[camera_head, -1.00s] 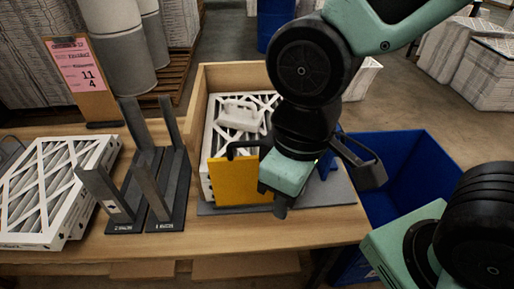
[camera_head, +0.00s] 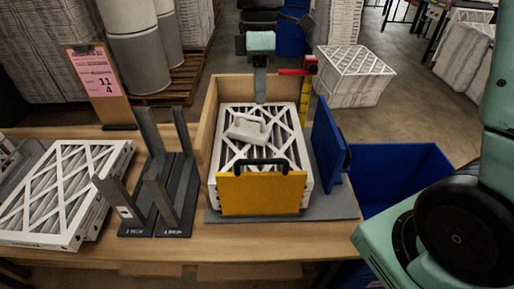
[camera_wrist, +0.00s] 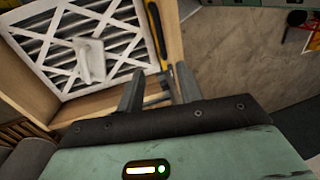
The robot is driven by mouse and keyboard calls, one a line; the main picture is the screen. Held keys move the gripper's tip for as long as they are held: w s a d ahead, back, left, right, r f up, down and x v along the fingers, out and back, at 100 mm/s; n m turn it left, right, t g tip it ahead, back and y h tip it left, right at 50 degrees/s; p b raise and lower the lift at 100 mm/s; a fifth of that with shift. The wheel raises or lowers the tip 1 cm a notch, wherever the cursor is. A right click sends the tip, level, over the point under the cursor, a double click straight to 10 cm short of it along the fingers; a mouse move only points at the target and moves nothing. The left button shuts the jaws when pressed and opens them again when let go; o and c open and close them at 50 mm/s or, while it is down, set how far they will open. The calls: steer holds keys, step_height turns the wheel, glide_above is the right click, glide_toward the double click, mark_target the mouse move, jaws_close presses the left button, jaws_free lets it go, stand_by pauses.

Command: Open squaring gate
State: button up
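In the head view a yellow plate (camera_head: 262,194) with a black handle (camera_head: 262,165) stands upright across the front of a wooden fixture (camera_head: 208,130). A blue panel (camera_head: 327,145) stands at the fixture's right side, slightly tilted. I cannot tell which is the squaring gate. A white-framed filter (camera_head: 285,117) lies inside, with a white handled block (camera_head: 248,129) on it. My gripper (camera_head: 260,98) is over the back of the fixture, away from the yellow plate. In the wrist view its fingers (camera_wrist: 160,70) are apart, with nothing seen held between them.
Dark slotted stands (camera_head: 160,195) and another filter (camera_head: 66,192) are on the left of the table. A blue bin (camera_head: 405,165) is to the right.

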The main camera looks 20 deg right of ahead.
steer(key=s+f+p, duration=0.1)
steer(key=f, duration=0.4)
steer(key=s+a+f+p, duration=0.1)
steer(key=f, duration=0.4)
steer(key=s+f+p, duration=0.1)
steer(key=f, duration=0.4)
steer(key=shift+a+f, duration=0.15)
steer(key=shift+f, duration=0.25)
jaws_close()
